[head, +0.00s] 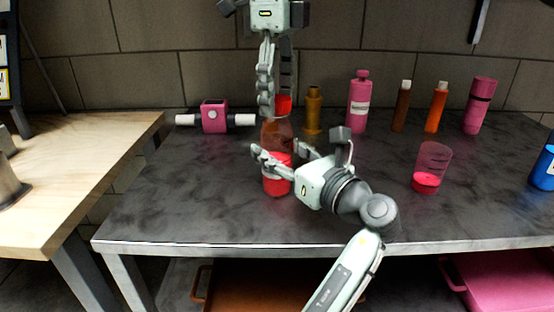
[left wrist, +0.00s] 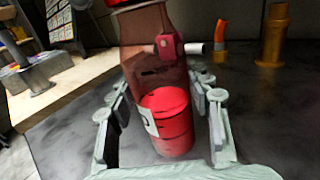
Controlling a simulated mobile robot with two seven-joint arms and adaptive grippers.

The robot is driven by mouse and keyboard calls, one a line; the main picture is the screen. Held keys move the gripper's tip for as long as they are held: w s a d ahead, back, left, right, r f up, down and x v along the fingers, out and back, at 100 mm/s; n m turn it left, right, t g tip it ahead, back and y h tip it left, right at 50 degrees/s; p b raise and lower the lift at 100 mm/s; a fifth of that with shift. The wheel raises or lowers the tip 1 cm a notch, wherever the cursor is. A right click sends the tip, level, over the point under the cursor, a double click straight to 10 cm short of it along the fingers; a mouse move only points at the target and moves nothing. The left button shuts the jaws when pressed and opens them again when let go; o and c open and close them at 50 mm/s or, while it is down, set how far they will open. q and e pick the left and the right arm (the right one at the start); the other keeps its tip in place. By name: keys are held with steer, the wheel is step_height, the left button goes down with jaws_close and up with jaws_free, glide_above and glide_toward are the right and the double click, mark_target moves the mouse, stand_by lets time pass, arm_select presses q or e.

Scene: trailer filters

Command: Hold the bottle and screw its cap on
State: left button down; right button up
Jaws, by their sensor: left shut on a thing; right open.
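The bottle is clear reddish-brown with red liquid low inside and stands upright on the dark table in the head view (head: 277,133). It also fills the middle of the left wrist view (left wrist: 155,75). My left gripper (head: 278,160) is shut around the bottle's body, one finger on each side. The red cap (head: 284,104) is at the bottle's top; its edge shows at the top of the left wrist view (left wrist: 127,2). Whether its thread is engaged cannot be seen. My right gripper (head: 275,98) points down from above, open, its fingertips around or just beside the cap.
Behind stand a pink device with white side tubes (head: 214,117), an amber bottle (head: 313,110), a pink bottle (head: 359,102) and several other bottles. A beaker with pink liquid (head: 431,168) stands to the right. The table's front-left area is clear.

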steer(key=c, duration=1.2)
steer(key=o, duration=1.3)
steer(key=shift+o, duration=0.2)
steer(key=shift+r, duration=0.15)
step_height(320, 180, up, 12)
arm_select(q)
steer(key=c, duration=0.6)
jaws_free()
